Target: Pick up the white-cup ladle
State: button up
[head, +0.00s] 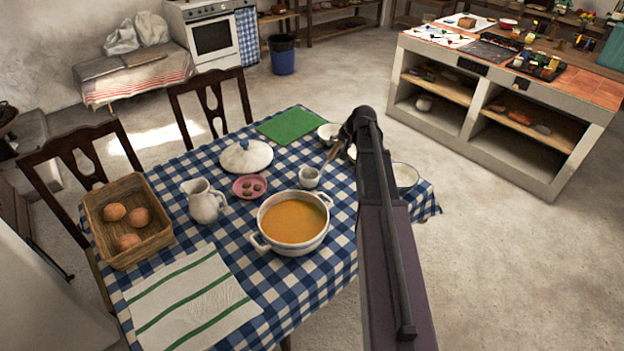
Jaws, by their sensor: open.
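A small white cup (309,177) sits on the checked tablecloth, just right of the pink plate and behind the soup pot. It looks like the cup of the ladle; a thin brownish piece (334,149) up and right of it may be its handle, but I cannot tell if they join. My gripper (343,141) is at the far end of my arm, close to that brownish piece and up-right of the cup. It is dark, small and partly hidden by my arm. It is open, and I see nothing held.
A pot of orange soup (292,224), a white jug (203,201), a lidded white dish (246,157), a pink plate (249,188) and a basket (126,220) crowd the table. A white bowl (404,177) stands right of my arm. A green cloth (291,126) lies behind.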

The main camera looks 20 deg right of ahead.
jog(key=shift+c, duration=0.2)
dwell(0.3)
grip_shut()
jog(key=shift+r, duration=0.2)
notch_tip(320, 180, up, 10)
jog(key=p, duration=1)
jog(key=shift+f, duration=0.15)
dwell(0.7)
jog(key=shift+d, duration=0.1)
